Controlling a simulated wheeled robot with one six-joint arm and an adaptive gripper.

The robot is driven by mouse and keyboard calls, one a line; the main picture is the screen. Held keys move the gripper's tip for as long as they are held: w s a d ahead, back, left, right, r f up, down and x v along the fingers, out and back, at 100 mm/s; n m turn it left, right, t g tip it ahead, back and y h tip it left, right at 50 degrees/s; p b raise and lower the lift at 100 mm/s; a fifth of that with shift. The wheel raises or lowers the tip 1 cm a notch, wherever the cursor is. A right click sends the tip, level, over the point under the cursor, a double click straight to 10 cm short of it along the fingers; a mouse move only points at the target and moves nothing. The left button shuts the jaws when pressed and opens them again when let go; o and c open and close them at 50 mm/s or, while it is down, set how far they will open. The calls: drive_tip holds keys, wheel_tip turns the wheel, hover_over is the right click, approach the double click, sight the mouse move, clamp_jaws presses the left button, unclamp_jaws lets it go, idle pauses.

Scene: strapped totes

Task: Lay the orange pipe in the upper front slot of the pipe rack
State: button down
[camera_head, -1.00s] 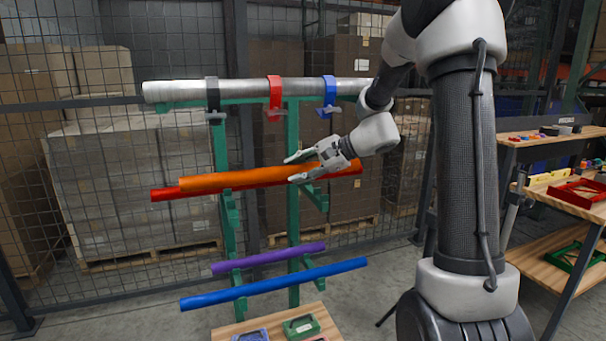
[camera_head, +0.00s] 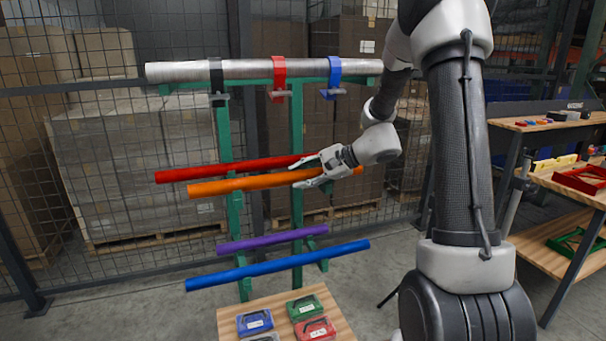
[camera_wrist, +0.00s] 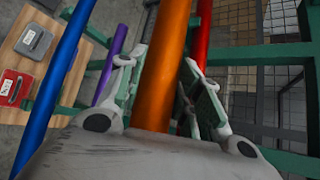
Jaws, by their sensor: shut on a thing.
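The orange pipe (camera_head: 245,184) lies nearly level at the upper level of the green pipe rack (camera_head: 297,120). It is in front of the red pipe (camera_head: 225,169) and looks slightly lower in the head view. My gripper (camera_head: 306,173) is shut on the orange pipe right of its middle. In the wrist view the orange pipe (camera_wrist: 165,65) runs between the two fingers of my gripper (camera_wrist: 158,82). The upper front slot is mostly hidden behind the pipe, so I cannot tell whether the pipe touches the rack arms.
On the lower level, the purple pipe (camera_head: 270,239) lies behind the blue pipe (camera_head: 275,265). A grey pipe (camera_head: 180,71) is strapped along the top. A wooden table (camera_head: 235,308) with small cases stands below. Shelves (camera_head: 540,185) stand at right and a mesh fence behind.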

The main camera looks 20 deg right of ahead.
drive_tip(key=c, duration=0.9)
unclamp_jaws()
drive_tip(key=v, duration=1.2)
drive_tip(key=s+d+f+n+g+h, duration=0.1)
drive_tip(key=s+d+f+g+h, duration=0.15)
drive_tip(key=s+f, duration=0.3)
drive_tip(key=s+r+n+h, duration=0.2)
drive_tip(key=s+r+n, duration=0.1)
drive_tip(key=s, duration=0.4)
drive_tip(key=s+a+r+n+h, duration=0.1)
drive_tip(key=s+r+n+h, duration=0.2)
drive_tip(key=s+n, duration=0.2)
drive_tip(key=s+a+r+n+h, duration=0.1)
drive_tip(key=s+n, duration=0.3)
drive_tip(key=s, duration=0.5)
drive_tip(key=shift+r+n+h, duration=0.4)
drive_tip(key=shift+r+h, duration=0.35)
drive_tip(key=shift+r, duration=0.15)
